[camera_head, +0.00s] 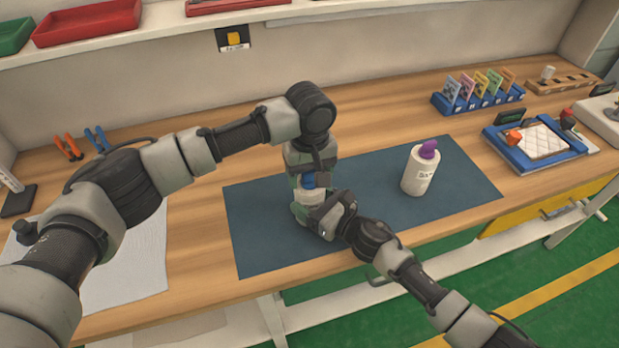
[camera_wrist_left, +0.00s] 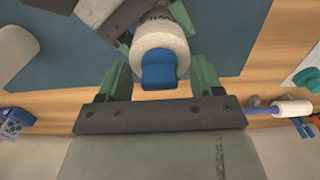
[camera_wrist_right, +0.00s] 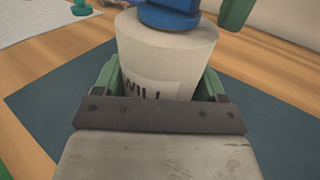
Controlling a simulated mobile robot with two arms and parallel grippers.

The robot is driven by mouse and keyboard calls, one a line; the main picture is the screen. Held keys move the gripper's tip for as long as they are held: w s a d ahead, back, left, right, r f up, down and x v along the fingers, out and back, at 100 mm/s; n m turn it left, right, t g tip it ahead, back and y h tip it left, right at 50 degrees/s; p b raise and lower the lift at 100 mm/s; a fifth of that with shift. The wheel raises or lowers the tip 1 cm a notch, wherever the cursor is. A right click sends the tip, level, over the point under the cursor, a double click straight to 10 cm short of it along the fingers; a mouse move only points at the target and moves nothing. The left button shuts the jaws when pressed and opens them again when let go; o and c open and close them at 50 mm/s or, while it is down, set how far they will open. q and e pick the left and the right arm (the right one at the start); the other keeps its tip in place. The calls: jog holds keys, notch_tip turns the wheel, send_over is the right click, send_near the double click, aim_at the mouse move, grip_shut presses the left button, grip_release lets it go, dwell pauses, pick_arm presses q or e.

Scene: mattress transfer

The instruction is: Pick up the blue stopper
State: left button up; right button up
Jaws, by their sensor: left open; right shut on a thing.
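The blue stopper (camera_head: 309,181) sits in the top of a white bottle (camera_head: 303,197) on the dark blue mat. My left gripper (camera_head: 307,174) points down over it from above. In the left wrist view the stopper (camera_wrist_left: 159,72) is between the open green fingers, with gaps at both sides. My right gripper (camera_head: 318,212) is shut around the bottle's body from the front. In the right wrist view the bottle (camera_wrist_right: 150,58) stands between its fingers with part of a printed label showing. The stopper (camera_wrist_right: 170,14) shows above it, with a green left finger beside it.
A second white bottle (camera_head: 417,175) with a purple stopper (camera_head: 428,149) stands to the right on the mat (camera_head: 260,245). A blue card rack (camera_head: 475,104) and a blue tray (camera_head: 520,152) are further right. Orange and blue tools (camera_head: 68,147) lie at the back left.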

pick_arm(q)
jog(key=shift+c, duration=0.5)
jog(key=c, duration=1.1)
notch_tip(320, 180, up, 10)
jog(key=shift+r, duration=0.1)
pick_arm(e)
jog(key=o, duration=1.2)
jog(key=shift+c, duration=0.2)
jog(key=shift+d, duration=0.1)
jog(key=v, duration=1.2)
